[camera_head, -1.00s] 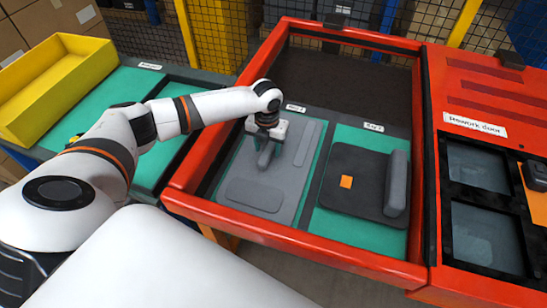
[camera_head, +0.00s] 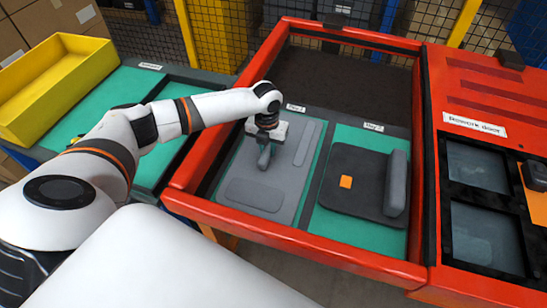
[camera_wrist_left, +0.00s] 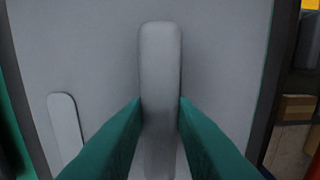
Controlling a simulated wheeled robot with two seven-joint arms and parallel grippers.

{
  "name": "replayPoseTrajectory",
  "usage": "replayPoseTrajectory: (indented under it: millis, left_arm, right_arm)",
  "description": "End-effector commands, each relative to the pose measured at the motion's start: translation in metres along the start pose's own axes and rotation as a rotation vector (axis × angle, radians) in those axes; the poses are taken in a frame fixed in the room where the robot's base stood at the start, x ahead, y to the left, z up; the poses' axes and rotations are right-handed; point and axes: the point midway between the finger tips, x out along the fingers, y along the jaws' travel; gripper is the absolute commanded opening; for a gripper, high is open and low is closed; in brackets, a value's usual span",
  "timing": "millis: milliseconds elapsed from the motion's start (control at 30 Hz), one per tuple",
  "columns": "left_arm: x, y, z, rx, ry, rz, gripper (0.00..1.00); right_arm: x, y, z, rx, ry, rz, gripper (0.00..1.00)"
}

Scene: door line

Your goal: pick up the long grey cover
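The long grey cover (camera_wrist_left: 160,70) is a raised, round-ended bar on a light grey door panel (camera_head: 240,170). In the head view its near end (camera_head: 264,161) shows below my left gripper (camera_head: 266,144). In the left wrist view the gripper's two teal fingertips (camera_wrist_left: 161,100) lie against both long sides of the cover, with no clear gap, so it looks shut on it. The cover still appears to rest on the panel. Its far part is hidden by the gripper in the head view. My right gripper is not in view.
A slim grey strip (camera_head: 308,143) and a flat pad (camera_head: 255,195) are on the same panel. A red frame (camera_head: 300,240) surrounds both. A yellow bin (camera_head: 50,90) stands left.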

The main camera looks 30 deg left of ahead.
Motion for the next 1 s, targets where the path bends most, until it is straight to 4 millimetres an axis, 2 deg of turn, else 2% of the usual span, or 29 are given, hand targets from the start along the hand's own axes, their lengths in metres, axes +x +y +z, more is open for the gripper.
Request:
replayPoseTrajectory:
  millis: [333,433,567,800,1000]
  left_arm:
    - [-0.001,0.000,-0.001,0.000,0.002,0.000,0.00]
    - [-0.007,0.000,-0.001,0.001,0.005,0.001,0.00]
    - [-0.029,0.000,-0.002,0.000,0.005,0.002,0.00]
    - [-0.079,0.000,-0.001,0.000,0.005,0.002,0.00]
    - [-0.106,0.000,-0.001,0.000,0.002,0.001,0.00]
  right_arm:
    - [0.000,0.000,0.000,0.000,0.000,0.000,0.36]
    - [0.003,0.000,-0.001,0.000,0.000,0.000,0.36]
    - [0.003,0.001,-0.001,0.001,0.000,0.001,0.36]
    - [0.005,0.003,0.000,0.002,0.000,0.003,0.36]
    - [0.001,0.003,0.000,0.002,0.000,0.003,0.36]
